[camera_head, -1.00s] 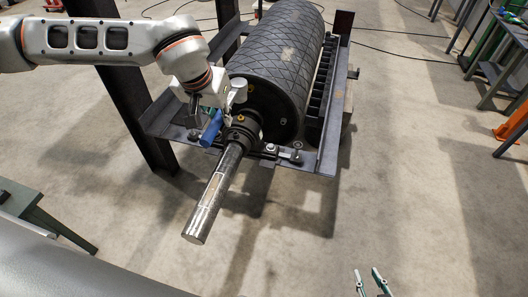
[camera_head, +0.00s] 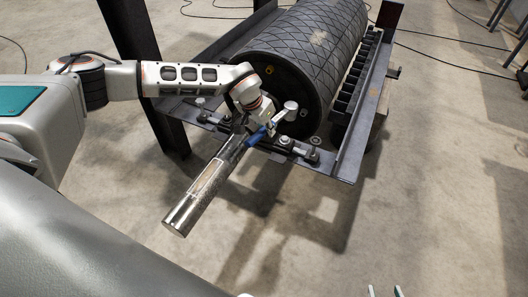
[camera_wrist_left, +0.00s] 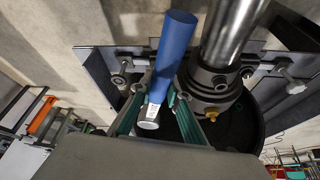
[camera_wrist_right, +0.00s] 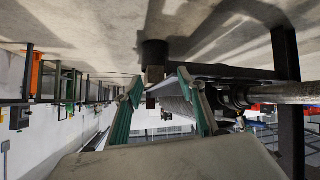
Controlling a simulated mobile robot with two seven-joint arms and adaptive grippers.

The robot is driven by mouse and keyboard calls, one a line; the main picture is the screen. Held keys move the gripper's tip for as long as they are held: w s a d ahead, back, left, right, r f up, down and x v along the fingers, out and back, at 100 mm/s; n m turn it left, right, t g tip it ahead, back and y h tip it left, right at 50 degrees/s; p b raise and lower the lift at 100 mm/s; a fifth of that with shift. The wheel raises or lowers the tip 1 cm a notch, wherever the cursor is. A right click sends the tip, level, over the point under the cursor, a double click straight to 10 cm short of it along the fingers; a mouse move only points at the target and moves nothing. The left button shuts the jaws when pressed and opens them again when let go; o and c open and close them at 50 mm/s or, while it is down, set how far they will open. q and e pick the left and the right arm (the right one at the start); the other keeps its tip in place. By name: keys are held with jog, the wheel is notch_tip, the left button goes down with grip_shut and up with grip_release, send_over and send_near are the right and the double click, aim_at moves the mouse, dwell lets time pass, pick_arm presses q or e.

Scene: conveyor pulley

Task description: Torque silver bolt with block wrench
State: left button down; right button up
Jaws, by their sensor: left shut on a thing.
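My left gripper (camera_head: 262,122) is shut on a tool with a blue handle (camera_head: 256,137), beside the shaft's bearing collar. In the left wrist view, the blue handle (camera_wrist_left: 172,48) and its short silver end (camera_wrist_left: 149,116) lie between the green fingers (camera_wrist_left: 157,105). Silver bolt heads show on the dark bracket right of the shaft (camera_head: 285,141) and at the left in the left wrist view (camera_wrist_left: 119,80). I cannot tell whether the tool touches a bolt. My right gripper (camera_head: 385,292) is open and empty; its fingers stand apart in the right wrist view (camera_wrist_right: 160,92).
The polished shaft (camera_head: 205,187) sticks out towards me from the large black roller (camera_head: 300,55). A dark steel frame (camera_head: 340,165) surrounds the roller, with an upright post (camera_head: 145,70) at left. Open concrete floor (camera_head: 430,180) lies to the right.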

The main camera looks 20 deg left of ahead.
pick_arm(q)
notch_tip(320, 180, down, 10)
jog(key=a+b, duration=0.2)
jog(key=shift+w+f+m, duration=0.15)
jog(key=shift+w+m, duration=0.15)
jog(key=shift+w, duration=0.05)
pick_arm(e)
jog(key=f, duration=0.1)
jog(key=s+f, duration=0.1)
jog(key=f, duration=0.1)
pick_arm(q)
jog(key=d+n+y+p, duration=0.3)
jog(key=d+n, duration=0.6)
jog(key=d, duration=0.2)
jog(key=shift+w+f, duration=0.4)
jog(key=shift+f, duration=0.05)
pick_arm(e)
jog(key=r, duration=0.3)
jog(key=shift+w+a, duration=0.2)
jog(key=shift+w, duration=0.2)
